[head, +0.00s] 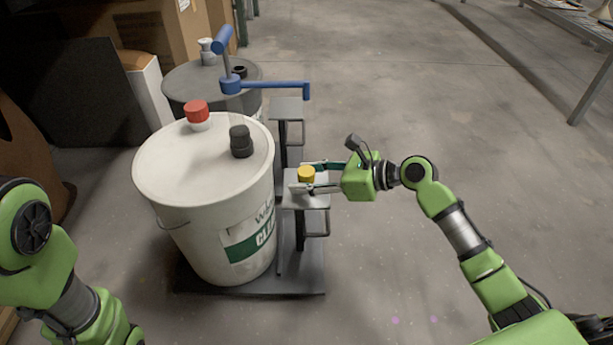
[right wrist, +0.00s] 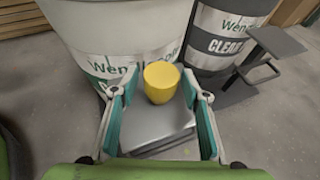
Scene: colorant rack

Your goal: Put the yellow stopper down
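The yellow stopper (head: 306,174) stands upright on a small grey stand (head: 318,200) beside the white bucket. It also shows in the right wrist view (right wrist: 161,82), near the stand's far edge. My right gripper (head: 301,177) is open, with one finger on each side of the stopper. In the right wrist view gaps show between the stopper and both green-padded fingers (right wrist: 155,87). My left arm is at the lower left of the head view, and its gripper is out of view.
The white bucket (head: 200,180) carries a red cap (head: 197,113) and a black cap (head: 240,141). Behind it is a grey drum (head: 185,88) with a blue-handled tool (head: 265,86). A second, empty stand (head: 286,108) is farther back.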

